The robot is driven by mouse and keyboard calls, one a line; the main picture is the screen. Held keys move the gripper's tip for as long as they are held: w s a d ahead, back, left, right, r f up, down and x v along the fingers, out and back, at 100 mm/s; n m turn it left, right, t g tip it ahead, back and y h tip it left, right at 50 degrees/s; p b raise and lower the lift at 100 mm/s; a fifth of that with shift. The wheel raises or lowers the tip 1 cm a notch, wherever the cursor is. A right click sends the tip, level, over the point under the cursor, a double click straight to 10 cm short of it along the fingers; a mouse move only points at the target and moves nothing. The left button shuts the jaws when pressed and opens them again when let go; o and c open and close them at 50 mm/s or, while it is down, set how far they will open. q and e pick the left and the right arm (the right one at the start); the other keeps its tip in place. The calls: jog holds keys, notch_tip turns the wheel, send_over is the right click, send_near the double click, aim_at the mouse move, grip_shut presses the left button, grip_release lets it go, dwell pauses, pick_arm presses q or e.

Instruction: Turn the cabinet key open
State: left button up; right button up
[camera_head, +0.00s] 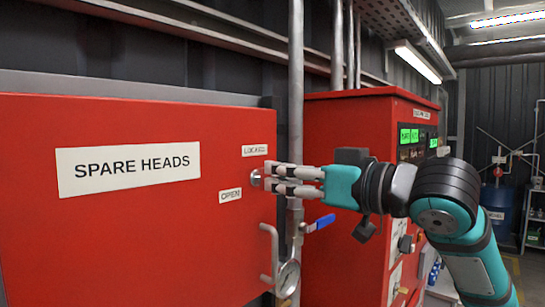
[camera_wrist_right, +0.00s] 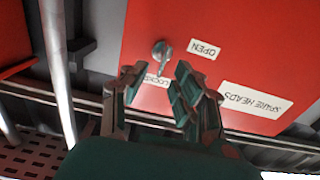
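The red cabinet (camera_head: 110,230) with the "SPARE HEADS" label fills the left of the head view; its door looks closed. A silver key in its lock (camera_wrist_right: 162,50) shows in the right wrist view, near the "LOCKED" and "OPEN" labels. In the head view the lock (camera_head: 256,178) sits by the door's right edge, partly covered by my fingertips. My right gripper (camera_head: 268,177) points left at it. In the wrist view its fingers (camera_wrist_right: 157,74) are apart, with the key just ahead of the gap; I cannot tell if they touch it. My left gripper is not in view.
A grey door handle (camera_head: 268,255) is below the lock. A vertical pipe (camera_head: 296,90), a round gauge (camera_head: 288,279) and a blue valve lever (camera_head: 320,224) are close beside the gripper. A red control cabinet (camera_head: 335,125) stands behind my right arm.

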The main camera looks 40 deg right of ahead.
aim_at(264, 176)
jog(key=w+p, duration=0.1)
jog(key=w, duration=0.1)
jog(key=shift+w+a, duration=0.1)
jog(key=shift+w, duration=0.5)
jog(key=shift+s, duration=0.1)
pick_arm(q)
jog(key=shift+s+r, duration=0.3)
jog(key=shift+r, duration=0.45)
pick_arm(e)
grip_shut()
